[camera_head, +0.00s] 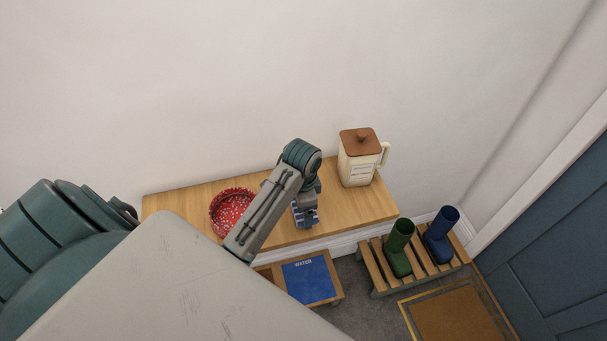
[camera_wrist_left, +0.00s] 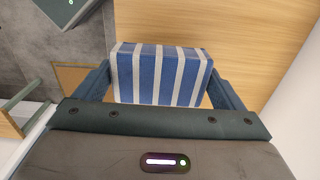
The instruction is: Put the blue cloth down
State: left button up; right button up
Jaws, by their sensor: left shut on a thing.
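The blue cloth (camera_wrist_left: 158,74), with white stripes, is folded into a block between the fingers of my left gripper (camera_wrist_left: 160,88) in the left wrist view. That gripper is shut on it. In the head view my left gripper (camera_head: 306,213) points down over the front part of the wooden shelf top (camera_head: 360,212), and only a small part of the cloth shows. I cannot tell whether the cloth touches the wood. My right gripper is not in view.
A red patterned bowl (camera_head: 222,211) stands left of the gripper, partly behind my arm.

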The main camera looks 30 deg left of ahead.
pick_arm(q)
jog(key=w+a, duration=0.1)
jog(key=w+a+p, duration=0.1)
jog(key=shift+w+r, duration=0.1)
jog(key=shift+w, duration=0.3)
jog(key=shift+w+a, duration=0.1)
jog(key=shift+w, duration=0.15)
jog(key=shift+w+f, duration=0.1)
jog(key=shift+f, duration=0.15)
notch_tip(320, 180, down, 3)
jog(key=shift+p, duration=1)
jog(key=shift+f, duration=0.2)
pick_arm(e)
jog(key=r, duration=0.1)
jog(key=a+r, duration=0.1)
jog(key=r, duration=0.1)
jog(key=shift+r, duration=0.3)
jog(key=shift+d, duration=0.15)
pick_arm(q)
jog(key=o, duration=0.6)
jog(key=shift+f, duration=0.1)
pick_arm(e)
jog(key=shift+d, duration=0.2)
